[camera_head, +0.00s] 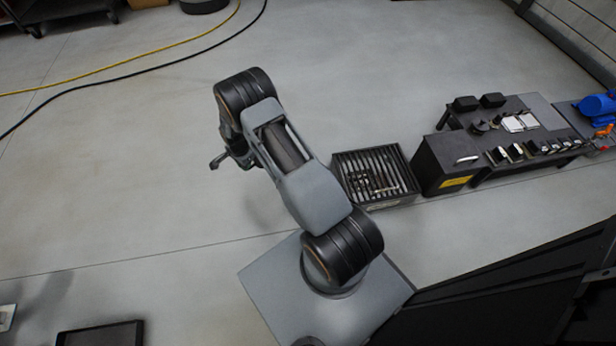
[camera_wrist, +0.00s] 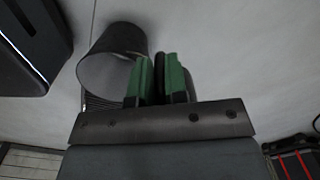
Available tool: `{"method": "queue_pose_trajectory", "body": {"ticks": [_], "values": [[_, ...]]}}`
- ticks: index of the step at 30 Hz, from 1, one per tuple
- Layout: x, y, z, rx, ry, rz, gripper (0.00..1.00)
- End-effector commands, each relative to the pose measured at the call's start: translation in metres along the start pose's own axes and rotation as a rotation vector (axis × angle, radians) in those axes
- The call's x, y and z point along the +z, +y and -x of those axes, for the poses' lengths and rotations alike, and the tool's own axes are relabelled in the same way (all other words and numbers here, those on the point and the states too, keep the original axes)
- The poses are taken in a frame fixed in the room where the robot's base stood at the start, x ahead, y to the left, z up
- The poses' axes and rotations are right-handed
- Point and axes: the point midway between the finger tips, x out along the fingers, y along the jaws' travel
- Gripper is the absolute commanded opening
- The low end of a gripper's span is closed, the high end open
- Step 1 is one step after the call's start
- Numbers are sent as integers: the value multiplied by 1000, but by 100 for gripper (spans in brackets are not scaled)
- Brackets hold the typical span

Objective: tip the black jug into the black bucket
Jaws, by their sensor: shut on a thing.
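My gripper (camera_wrist: 160,82) has green-padded fingers, shut on a thin dark piece that looks like the handle of the black jug (camera_wrist: 126,38). The jug is a dark round vessel just left of the fingers in the wrist view, its pale grey inside showing through the open mouth. I cannot tell whether it holds anything. In the head view my gripper end (camera_head: 222,160) is small and dark, above open floor, and the jug cannot be made out there. No black bucket can be identified for sure; a dark round thing (camera_head: 204,5) is cut off by the top edge.
A slatted dark crate (camera_head: 381,205), a black box with a yellow label (camera_head: 428,165) and a low table of parts (camera_head: 535,112) stand at right. Yellow (camera_head: 130,68) and black (camera_head: 160,66) cables cross the floor at upper left. The floor at left is mostly clear.

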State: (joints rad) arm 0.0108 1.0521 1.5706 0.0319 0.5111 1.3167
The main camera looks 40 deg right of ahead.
Motion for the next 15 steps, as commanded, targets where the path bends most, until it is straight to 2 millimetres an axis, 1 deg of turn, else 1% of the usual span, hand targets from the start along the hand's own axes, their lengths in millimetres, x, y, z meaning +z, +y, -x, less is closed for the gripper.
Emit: {"method": "queue_pose_trajectory", "body": {"ticks": [3,6,12,15], "values": [[-1,-2,-17,3,4,-194,0],[-1,-2,-33,0,7,-343,0],[-1,0,-58,-4,10,-571,0],[-1,2,-66,-5,11,-646,0]]}}
